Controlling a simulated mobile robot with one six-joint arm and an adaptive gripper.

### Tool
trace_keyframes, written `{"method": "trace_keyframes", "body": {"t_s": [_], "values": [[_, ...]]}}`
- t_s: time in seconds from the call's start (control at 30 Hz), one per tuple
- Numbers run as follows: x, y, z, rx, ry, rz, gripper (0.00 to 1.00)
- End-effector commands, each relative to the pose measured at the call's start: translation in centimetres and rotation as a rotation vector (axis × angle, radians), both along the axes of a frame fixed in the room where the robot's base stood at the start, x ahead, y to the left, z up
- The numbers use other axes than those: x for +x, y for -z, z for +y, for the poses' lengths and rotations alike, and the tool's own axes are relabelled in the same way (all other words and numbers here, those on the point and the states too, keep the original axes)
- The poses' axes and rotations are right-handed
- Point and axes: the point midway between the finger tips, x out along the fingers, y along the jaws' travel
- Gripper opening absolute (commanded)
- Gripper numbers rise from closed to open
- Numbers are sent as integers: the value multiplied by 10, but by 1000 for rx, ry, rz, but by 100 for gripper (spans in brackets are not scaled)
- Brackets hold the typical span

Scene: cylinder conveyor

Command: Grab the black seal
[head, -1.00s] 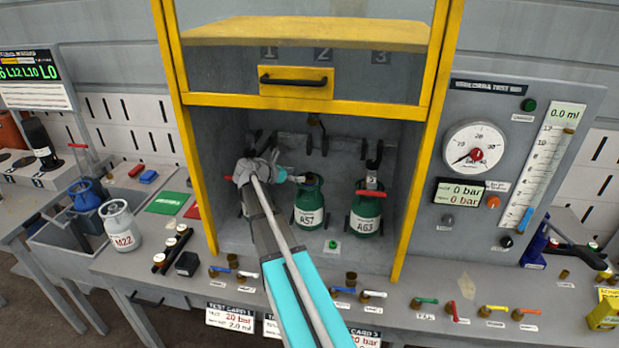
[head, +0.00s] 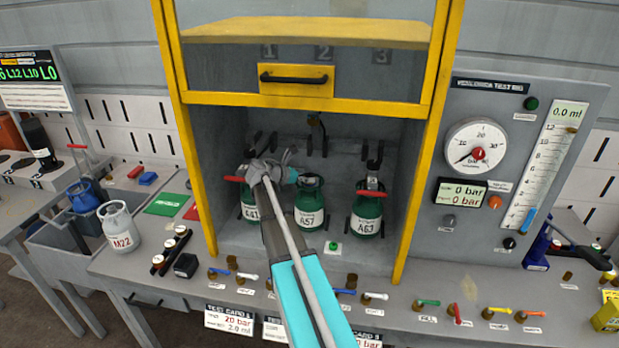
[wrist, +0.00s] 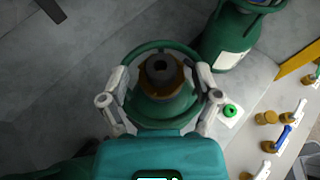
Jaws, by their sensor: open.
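A dark round piece (wrist: 160,68), which looks like the black seal, sits on top of the brass neck of a green cylinder in the wrist view. My gripper (wrist: 160,76) is open, with its two pale fingers on either side of that neck, over the cylinder's green collar. I cannot tell whether the fingers touch the collar. The cylinder seems to be A57 (head: 309,215), the middle one in the yellow-framed bay. In the head view my gripper (head: 287,176) is at its upper left, and the seal cannot be made out there.
Cylinder A41 (head: 249,212) stands left and A63 (head: 367,217) right. The yellow frame (head: 421,150) borders the bay. A green button (head: 333,245) lies in front of A57. Several coloured-handled valves line the bench front. A grey cylinder M22 (head: 121,236) stands on the left.

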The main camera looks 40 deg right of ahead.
Motion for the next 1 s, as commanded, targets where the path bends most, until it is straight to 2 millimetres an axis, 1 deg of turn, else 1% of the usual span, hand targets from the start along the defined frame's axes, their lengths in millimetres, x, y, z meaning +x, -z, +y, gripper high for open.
{"method": "trace_keyframes", "body": {"t_s": [0.03, 0.07, 0.1, 0.17, 0.2, 0.33, 0.77, 1.0], "values": [[0, 0, 0, 0, 0, 0, 78], [0, 0, 0, 0, 0, 0, 72], [0, 0, 0, 0, 0, 0, 65], [0, 0, 0, 0, 0, 0, 54], [0, 0, 0, 0, 0, 0, 46], [0, 0, 0, 0, 0, 0, 22], [0, -1, 0, 0, 0, 0, 21], [0, -9, 0, 0, 0, 0, 21]]}}
